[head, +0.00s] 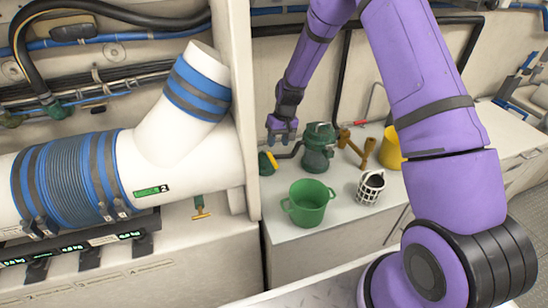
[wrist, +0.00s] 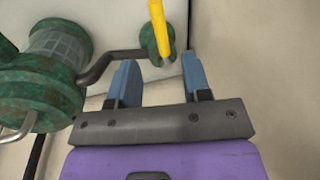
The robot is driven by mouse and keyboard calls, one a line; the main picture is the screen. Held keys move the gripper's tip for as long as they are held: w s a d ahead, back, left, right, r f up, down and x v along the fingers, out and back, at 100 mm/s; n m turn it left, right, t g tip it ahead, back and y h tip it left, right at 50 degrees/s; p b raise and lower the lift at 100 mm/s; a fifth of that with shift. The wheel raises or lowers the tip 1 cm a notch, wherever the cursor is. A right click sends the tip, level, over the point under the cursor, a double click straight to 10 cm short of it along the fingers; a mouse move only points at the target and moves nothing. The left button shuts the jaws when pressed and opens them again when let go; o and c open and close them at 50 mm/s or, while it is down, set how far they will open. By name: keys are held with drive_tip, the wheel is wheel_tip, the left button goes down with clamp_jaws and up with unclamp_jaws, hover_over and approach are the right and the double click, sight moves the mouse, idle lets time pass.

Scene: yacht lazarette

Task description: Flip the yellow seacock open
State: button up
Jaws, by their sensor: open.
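The yellow seacock has a green body with a yellow lever. In the head view its yellow lever (head: 272,160) shows at the left end of the counter, beside the divider panel. In the wrist view the yellow lever (wrist: 159,30) stands up from the green body, beyond my fingertips. My gripper (head: 282,138) is open and empty, just above and slightly right of the seacock in the head view. In the wrist view the blue fingers of my gripper (wrist: 162,72) are spread, with the lever roughly between their lines and apart from them.
A green strainer (head: 318,150) stands close right of my gripper; a dark pipe joins it to the seacock. Brass fittings (head: 365,153), a yellow container (head: 390,150), a green pot (head: 310,205) and a white basket (head: 370,189) share the counter. A large white pipe (head: 180,155) is left of the divider.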

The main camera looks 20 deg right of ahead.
sight(271, 159)
drive_tip(key=f, duration=0.2)
drive_tip(key=a+f, duration=0.1)
drive_tip(key=f, duration=0.4)
drive_tip(key=shift+a+f, duration=0.25)
drive_tip(key=shift+f, duration=0.15)
clamp_jaws()
